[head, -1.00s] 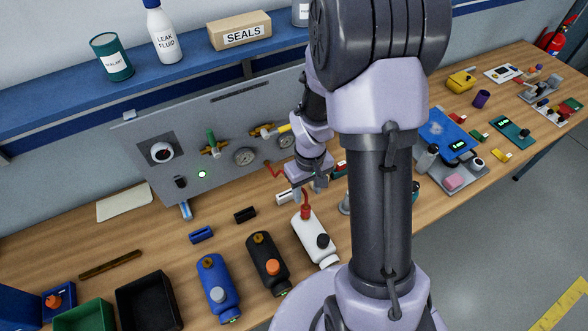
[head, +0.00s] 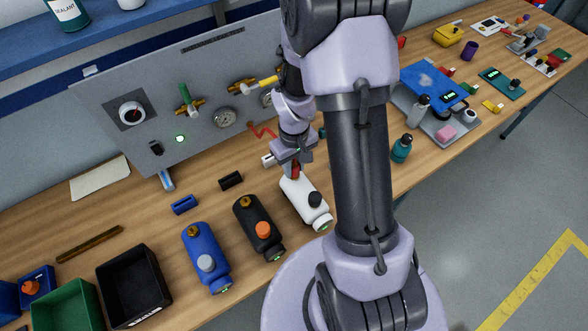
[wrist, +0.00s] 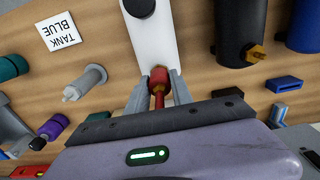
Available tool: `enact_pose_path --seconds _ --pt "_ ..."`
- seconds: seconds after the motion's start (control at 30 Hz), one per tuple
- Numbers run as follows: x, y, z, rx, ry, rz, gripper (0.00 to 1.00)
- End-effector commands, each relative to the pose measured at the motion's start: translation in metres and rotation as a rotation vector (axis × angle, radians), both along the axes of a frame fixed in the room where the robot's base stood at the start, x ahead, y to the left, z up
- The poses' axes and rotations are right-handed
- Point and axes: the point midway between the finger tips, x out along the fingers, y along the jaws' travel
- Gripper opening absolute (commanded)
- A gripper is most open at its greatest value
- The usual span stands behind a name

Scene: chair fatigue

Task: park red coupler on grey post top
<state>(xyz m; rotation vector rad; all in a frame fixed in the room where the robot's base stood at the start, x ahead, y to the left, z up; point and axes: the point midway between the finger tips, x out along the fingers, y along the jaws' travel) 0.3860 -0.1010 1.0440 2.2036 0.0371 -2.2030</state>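The red coupler (head: 295,172) is at the upper end of the white tank (head: 303,200). In the wrist view the coupler (wrist: 158,85) stands between the two fingers of my gripper (wrist: 160,82), with the white tank (wrist: 150,40) beyond it. In the head view my gripper (head: 293,165) is down at the coupler and partly hides it. The fingers are close on both sides; whether they press on it I cannot tell. A light grey post (wrist: 85,83) shows left of my gripper in the wrist view; in the head view my arm seems to hide it.
A black tank (head: 258,228) and a blue tank (head: 206,258) lie left of the white tank. The gauge panel (head: 190,90) stands behind. A teal bottle (head: 401,149) and blue device (head: 435,85) are right of my arm. Small black (head: 231,180) and blue (head: 184,204) blocks lie nearby.

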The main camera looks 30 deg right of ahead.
Motion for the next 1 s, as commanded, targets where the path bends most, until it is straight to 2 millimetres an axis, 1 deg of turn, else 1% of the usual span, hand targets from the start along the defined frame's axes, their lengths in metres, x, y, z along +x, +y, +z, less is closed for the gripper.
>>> enact_pose_path --seconds 0.03,0.1,0.43,1.0 --pt "0.0 0.0 0.0 0.001 0.001 -0.001 0.12" --pt "-0.001 0.0 0.0 0.001 0.001 -0.001 0.0" --pt "-0.001 0.0 0.003 0.001 0.001 -0.001 0.0" --pt "0.0 0.0 0.031 0.001 0.001 -0.001 0.0"
